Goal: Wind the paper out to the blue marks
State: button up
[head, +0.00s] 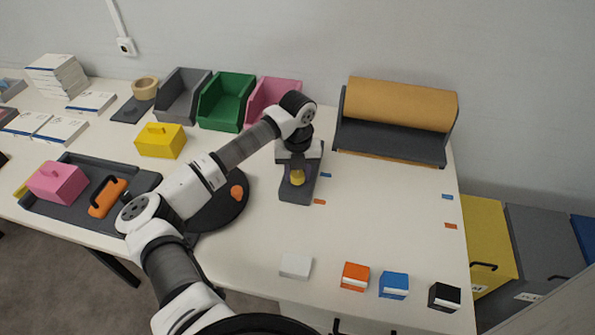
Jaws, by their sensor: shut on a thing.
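A roll of brown paper (400,104) sits in a dark grey dispenser (395,145) against the wall. A thin brown strip of paper (388,159) shows along the dispenser's front edge, behind the blue marks. One blue mark (325,176) lies on the table at the left and another blue mark (447,197) at the right. My gripper (297,167) points down over a dark grey stand (297,196) left of the dispenser. It is shut on a yellow knob (297,178) there; the fingers partly hide the knob.
Orange marks (319,202) and (451,226) lie nearer the front than the blue ones. White, orange, blue and black blocks (393,286) stand along the front edge. Bins (226,103) stand behind my arm. The tabletop between the marks is clear.

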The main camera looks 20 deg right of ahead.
jog(key=shift+f+m+b, duration=0.1)
jog(key=shift+m+b, duration=0.2)
jog(key=shift+b, duration=0.2)
jog(key=shift+f+m+b, duration=0.15)
jog(key=shift+m+b, duration=0.35)
jog(key=shift+b, duration=0.35)
jog(key=m+b, duration=0.2)
jog(key=b, duration=0.1)
jog(key=m+b, duration=0.7)
jog(key=shift+m, duration=0.4)
jog(key=m+b, duration=0.3)
jog(key=m, duration=0.3)
jog(key=shift+r, duration=0.2)
jog(key=m+b, duration=0.1)
jog(key=m, duration=0.4)
jog(key=shift+r+m, duration=0.1)
jog(key=shift+m, duration=0.3)
